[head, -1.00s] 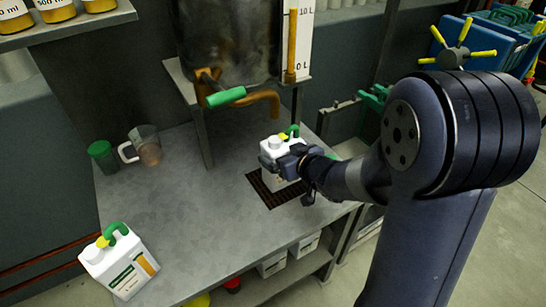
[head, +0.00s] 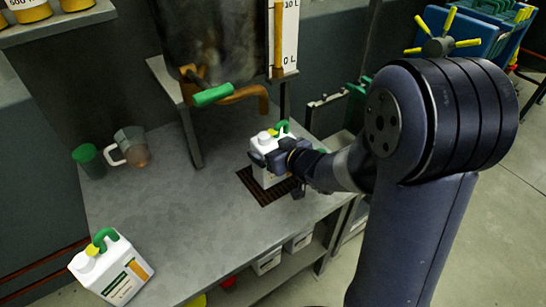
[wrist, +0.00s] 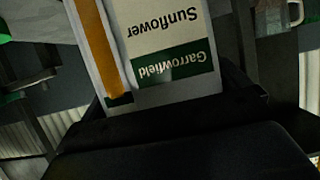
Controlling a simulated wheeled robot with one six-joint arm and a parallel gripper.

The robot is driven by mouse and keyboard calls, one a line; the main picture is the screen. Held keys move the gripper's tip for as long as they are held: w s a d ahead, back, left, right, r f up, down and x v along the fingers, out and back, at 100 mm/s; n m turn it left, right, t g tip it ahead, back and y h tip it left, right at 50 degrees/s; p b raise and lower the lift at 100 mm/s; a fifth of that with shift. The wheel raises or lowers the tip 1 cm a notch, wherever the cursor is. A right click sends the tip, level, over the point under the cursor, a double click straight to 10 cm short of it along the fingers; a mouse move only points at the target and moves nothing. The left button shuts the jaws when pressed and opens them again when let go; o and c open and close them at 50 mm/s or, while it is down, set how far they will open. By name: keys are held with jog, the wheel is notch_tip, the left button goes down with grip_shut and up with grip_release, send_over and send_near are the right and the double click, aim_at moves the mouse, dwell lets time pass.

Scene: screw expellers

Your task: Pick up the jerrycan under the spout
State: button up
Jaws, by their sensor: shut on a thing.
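My gripper (head: 273,157) is shut on this jerrycan from the right. The wrist view shows the jerrycan (wrist: 160,60) close up, its "Garrowfield Sunflower" label upside down. I cannot tell whether the jerrycan touches the grate.
A second white jerrycan (head: 112,268) stands at the bench's front left. A green cup (head: 89,160) and a clear jug (head: 130,147) stand at the back left. The metal tank (head: 215,40) and its stand rise behind my gripper. The middle of the bench (head: 190,215) is clear.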

jog(key=shift+r, duration=0.1)
jog(key=c, duration=0.4)
jog(key=shift+o, duration=0.2)
jog(key=shift+r, duration=0.1)
